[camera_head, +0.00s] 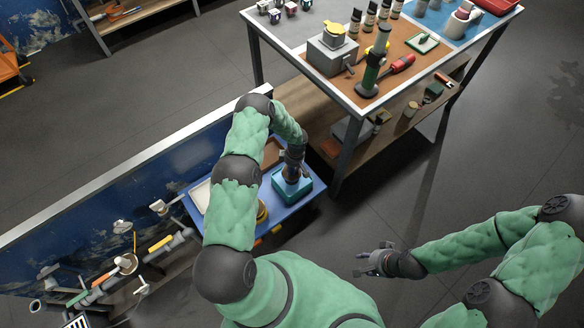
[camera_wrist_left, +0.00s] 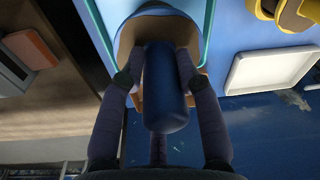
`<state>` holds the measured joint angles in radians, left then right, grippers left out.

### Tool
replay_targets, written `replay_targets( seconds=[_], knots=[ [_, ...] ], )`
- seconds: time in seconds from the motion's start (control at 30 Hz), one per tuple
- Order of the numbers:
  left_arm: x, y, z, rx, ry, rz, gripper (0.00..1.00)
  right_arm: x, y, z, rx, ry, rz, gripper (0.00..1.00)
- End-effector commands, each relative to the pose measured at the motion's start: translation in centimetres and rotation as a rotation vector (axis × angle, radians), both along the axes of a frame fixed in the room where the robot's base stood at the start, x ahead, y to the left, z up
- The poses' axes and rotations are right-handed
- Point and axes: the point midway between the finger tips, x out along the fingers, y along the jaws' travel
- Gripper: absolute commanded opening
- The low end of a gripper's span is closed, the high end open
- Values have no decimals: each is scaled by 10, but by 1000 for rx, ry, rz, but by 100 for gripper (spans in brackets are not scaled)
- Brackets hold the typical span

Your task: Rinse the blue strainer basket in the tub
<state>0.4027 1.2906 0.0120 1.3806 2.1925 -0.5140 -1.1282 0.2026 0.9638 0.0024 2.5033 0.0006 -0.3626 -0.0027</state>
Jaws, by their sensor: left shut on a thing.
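A teal tub (camera_head: 293,192) stands on a small blue-topped table under my left gripper (camera_head: 292,168). In the left wrist view, my left gripper (camera_wrist_left: 160,85) is shut on the dark blue rounded handle of the blue strainer basket (camera_wrist_left: 163,90). The teal rim of the tub (camera_wrist_left: 209,25) shows just beyond it. The basket part is mostly hidden by the handle and fingers, so I cannot tell how deep it sits in the tub. My right gripper (camera_head: 374,263) is open and empty, over bare floor and away from the tables.
A white tray (camera_wrist_left: 270,69) and a yellow round thing (camera_head: 262,212) share the blue-topped table (camera_head: 306,198). A taller workbench (camera_head: 350,98) with bottles and a grey box stands behind to the right. A blue partition (camera_head: 110,190) runs along the left.

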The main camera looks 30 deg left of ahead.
Motion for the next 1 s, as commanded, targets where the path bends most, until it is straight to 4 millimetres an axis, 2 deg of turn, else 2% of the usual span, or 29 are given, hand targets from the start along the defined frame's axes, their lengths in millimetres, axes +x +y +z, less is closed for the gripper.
replay_targets(
  seconds=[0.63, 1.0],
  knots=[
    [0, 0, -47, 0, 0, 0, 0, 0, 0, -41, 0, 0, 0, 40],
    [1, 0, -55, 0, -1, 0, 0, 0, 0, -47, 0, 0, 0, 40]
  ],
)
